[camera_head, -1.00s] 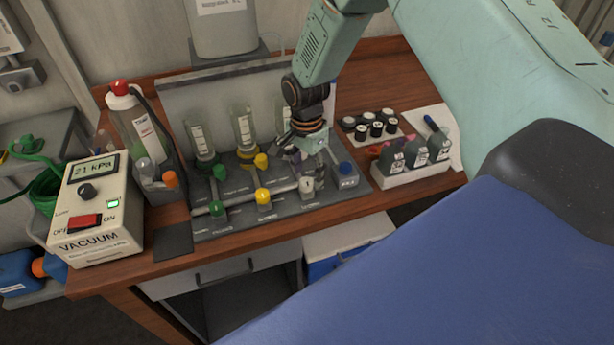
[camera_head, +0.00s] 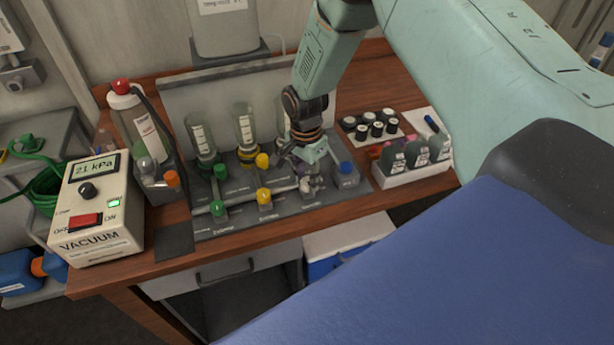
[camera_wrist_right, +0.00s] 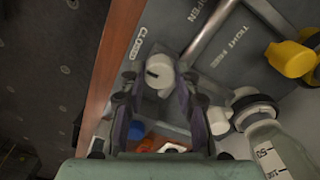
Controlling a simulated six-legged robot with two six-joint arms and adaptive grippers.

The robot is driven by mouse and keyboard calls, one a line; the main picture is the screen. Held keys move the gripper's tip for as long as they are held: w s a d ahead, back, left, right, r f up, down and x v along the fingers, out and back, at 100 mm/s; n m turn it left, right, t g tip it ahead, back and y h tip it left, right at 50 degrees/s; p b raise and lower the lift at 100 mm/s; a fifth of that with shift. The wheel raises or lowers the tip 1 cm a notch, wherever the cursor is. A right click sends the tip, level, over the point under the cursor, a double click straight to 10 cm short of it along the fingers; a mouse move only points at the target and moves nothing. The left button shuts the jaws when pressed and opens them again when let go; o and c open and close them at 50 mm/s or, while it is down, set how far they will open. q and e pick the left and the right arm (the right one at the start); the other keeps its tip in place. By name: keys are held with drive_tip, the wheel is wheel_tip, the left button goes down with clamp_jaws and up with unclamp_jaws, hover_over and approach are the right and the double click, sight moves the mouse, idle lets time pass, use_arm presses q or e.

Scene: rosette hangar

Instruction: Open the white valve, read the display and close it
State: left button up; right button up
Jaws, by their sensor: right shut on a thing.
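The white valve (camera_head: 311,186) is at the lower right of the grey valve board (camera_head: 240,222), mostly covered by my right gripper (camera_head: 306,177). In the right wrist view its white knob (camera_wrist_right: 160,72) has a dark mark and sits at the fingertips of my right gripper (camera_wrist_right: 158,92), which is shut on it. "CLOSED" and "OPEN" are printed on the board near it. The display (camera_head: 94,168) on the white vacuum box (camera_head: 110,225) reads about 21 kPa; a decimal point is unclear. My left gripper is out of view.
Green (camera_head: 217,208) and yellow (camera_head: 264,196) valves stand left of the white one. Glass vessels (camera_head: 246,128) stand behind. A blue knob (camera_head: 346,168) is close on the right, with a bottle rack (camera_head: 405,171) beyond. A second white knob (camera_wrist_right: 218,119) shows in the wrist view.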

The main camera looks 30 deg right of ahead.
drive_tip(key=shift+w, duration=0.1)
clamp_jaws()
drive_tip(key=shift+r+n, duration=0.1)
drive_tip(key=shift+n, duration=0.3)
drive_tip(key=n, duration=0.2)
drive_tip(key=shift+n+p, duration=0.3)
drive_tip(key=shift+p, duration=0.1)
drive_tip(key=n, duration=0.4)
drive_tip(key=shift+n, duration=0.3)
drive_tip(key=n, duration=0.5)
drive_tip(key=shift+w+n, duration=0.1)
drive_tip(key=shift+n, duration=2.4)
drive_tip(key=shift+r, duration=0.1)
